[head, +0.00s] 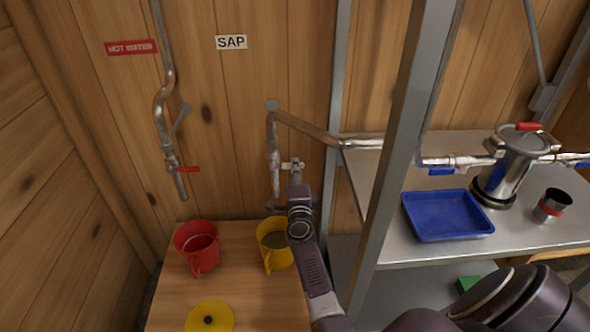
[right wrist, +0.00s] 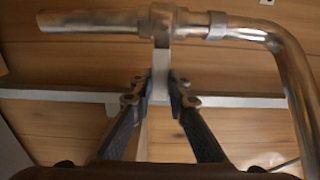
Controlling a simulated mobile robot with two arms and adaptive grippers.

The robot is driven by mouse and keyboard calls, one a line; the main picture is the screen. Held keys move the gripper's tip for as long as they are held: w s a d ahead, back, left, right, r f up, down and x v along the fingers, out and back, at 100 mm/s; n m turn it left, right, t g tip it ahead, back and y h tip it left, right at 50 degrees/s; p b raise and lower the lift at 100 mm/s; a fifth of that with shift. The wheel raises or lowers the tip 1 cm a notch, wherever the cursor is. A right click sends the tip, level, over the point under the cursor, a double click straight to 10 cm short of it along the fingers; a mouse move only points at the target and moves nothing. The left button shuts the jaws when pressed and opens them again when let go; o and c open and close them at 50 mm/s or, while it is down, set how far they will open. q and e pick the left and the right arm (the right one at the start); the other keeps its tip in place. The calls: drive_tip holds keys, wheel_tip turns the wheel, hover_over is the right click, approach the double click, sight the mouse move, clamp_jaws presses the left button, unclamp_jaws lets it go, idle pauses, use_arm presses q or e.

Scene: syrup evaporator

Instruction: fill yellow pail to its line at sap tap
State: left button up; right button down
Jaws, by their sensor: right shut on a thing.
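The yellow pail (head: 268,260) stands on the wooden table below the sap tap (head: 275,165), under the SAP sign (head: 231,42). A dull olive surface shows inside the pail; its line cannot be made out. My right gripper (head: 296,178) is at the tap's valve, and my arm covers the pail's right edge. In the right wrist view its fingers (right wrist: 160,92) close on the tap's pale flat lever (right wrist: 161,62). I cannot see clearly whether a stream falls from the spout. My left gripper is out of view.
A red pail (head: 190,240) stands left of the yellow pail, below the hot water tap (head: 178,172). A yellow lid (head: 209,317) lies at the table's front. A metal post (head: 398,150) rises right of my arm, before a bench with a blue tray (head: 447,214).

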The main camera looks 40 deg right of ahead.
drive_tip(key=shift+f, duration=0.1)
drive_tip(key=c, duration=1.9)
unclamp_jaws()
drive_tip(key=shift+c, duration=0.2)
drive_tip(key=shift+o, duration=0.5)
